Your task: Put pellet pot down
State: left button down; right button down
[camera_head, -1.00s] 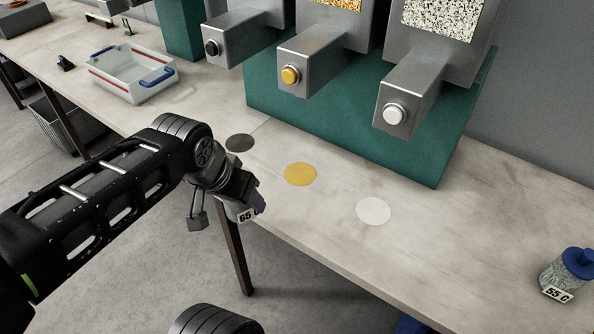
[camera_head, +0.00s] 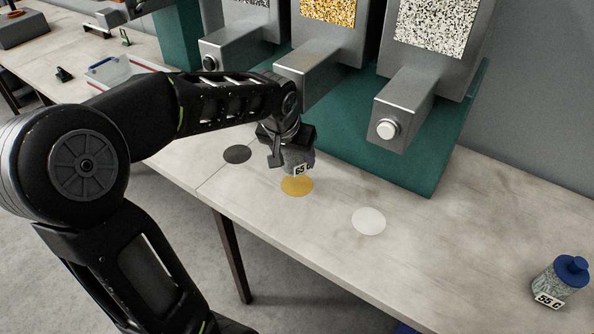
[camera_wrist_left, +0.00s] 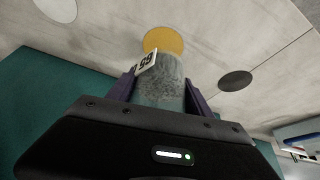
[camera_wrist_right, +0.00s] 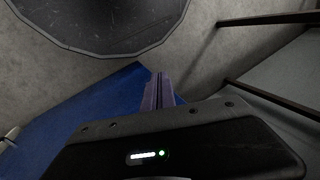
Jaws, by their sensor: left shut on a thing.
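The pellet pot (camera_head: 293,158) is a clear pot of grey pellets with a white label reading 65. My left gripper (camera_head: 296,152) is shut on it, with purple fingers on both sides in the left wrist view, where the pot (camera_wrist_left: 160,82) hides part of the yellow disc (camera_wrist_left: 164,39). In the head view the pot is over the back part of the yellow disc (camera_head: 297,187) on the table; I cannot tell whether it touches. My right gripper (camera_wrist_right: 159,92) is shut and empty, seen only in its wrist view.
A dark disc (camera_head: 237,154) and a white disc (camera_head: 369,221) flank the yellow one. Grey dispensers with black, yellow and white (camera_head: 387,129) buttons overhang behind. A blue-lidded pot (camera_head: 560,281) labelled 55 stands at the right.

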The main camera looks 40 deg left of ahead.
aim_at(299, 180)
pick_arm(q)
jog(key=shift+w+f, duration=0.15)
jog(key=shift+f, duration=0.8)
notch_tip(299, 180, down, 4)
jog(key=shift+f, duration=0.15)
jog(key=shift+w+f, duration=0.35)
jog(key=shift+w, duration=0.05)
jog(key=shift+f, duration=0.2)
jog(key=shift+c, duration=2.2)
grip_release()
jog(key=shift+r, duration=0.1)
